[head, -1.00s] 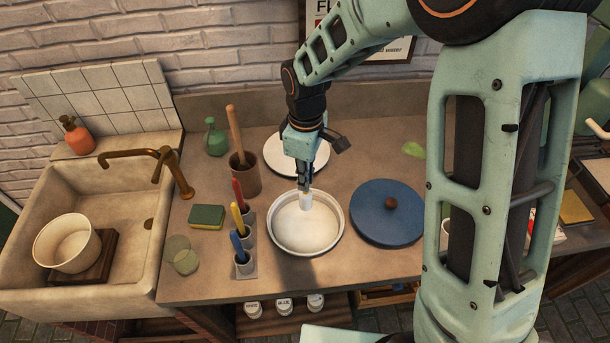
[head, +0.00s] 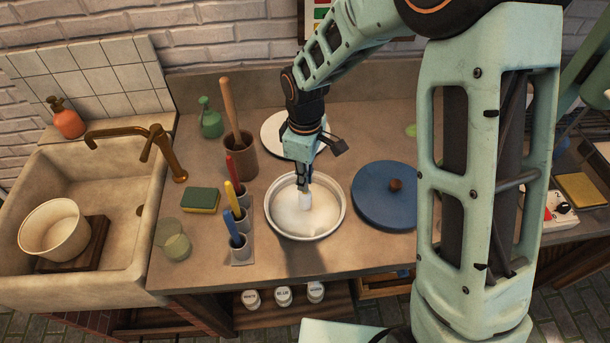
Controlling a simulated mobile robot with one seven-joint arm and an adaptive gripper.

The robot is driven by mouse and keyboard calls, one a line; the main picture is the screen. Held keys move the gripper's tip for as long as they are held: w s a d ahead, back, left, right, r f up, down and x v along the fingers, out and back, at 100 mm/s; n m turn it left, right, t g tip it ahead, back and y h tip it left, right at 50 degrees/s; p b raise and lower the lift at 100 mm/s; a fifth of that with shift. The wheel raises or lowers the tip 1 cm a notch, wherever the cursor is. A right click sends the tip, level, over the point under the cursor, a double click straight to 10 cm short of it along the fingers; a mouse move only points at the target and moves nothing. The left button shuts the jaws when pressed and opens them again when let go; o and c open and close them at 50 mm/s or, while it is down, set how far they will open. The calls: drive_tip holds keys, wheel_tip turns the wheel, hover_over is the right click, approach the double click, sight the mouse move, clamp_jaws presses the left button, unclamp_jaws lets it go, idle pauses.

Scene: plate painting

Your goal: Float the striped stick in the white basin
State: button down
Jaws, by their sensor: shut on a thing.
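A round white basin (head: 341,222) stands at the front middle of the counter. My gripper (head: 304,185) points down over it and is shut on a short whitish thing (head: 305,200). The thing's lower end is inside the basin's outline, at or near its contents; I cannot tell whether it touches. No stripes show on it at this size, so I cannot confirm it is the striped stick. A bright pale patch (head: 312,218) shows in the basin below it.
Left of the basin stand red, yellow and blue handles in small holders (head: 241,256), a brown jar (head: 243,163) with a wooden stick, and a sponge (head: 201,200). A blue lid (head: 378,209) is close right. A white plate (head: 275,130) lies behind.

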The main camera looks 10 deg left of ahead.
sight(305, 205)
drive_tip(key=shift+f+b, duration=4.1)
drive_tip(key=shift+f, duration=1.8)
drive_tip(key=c, duration=1.1)
unclamp_jaws()
drive_tip(key=shift+r, duration=0.1)
drive_tip(key=shift+r+p, duration=3.75)
drive_tip(key=shift+r, duration=1.2)
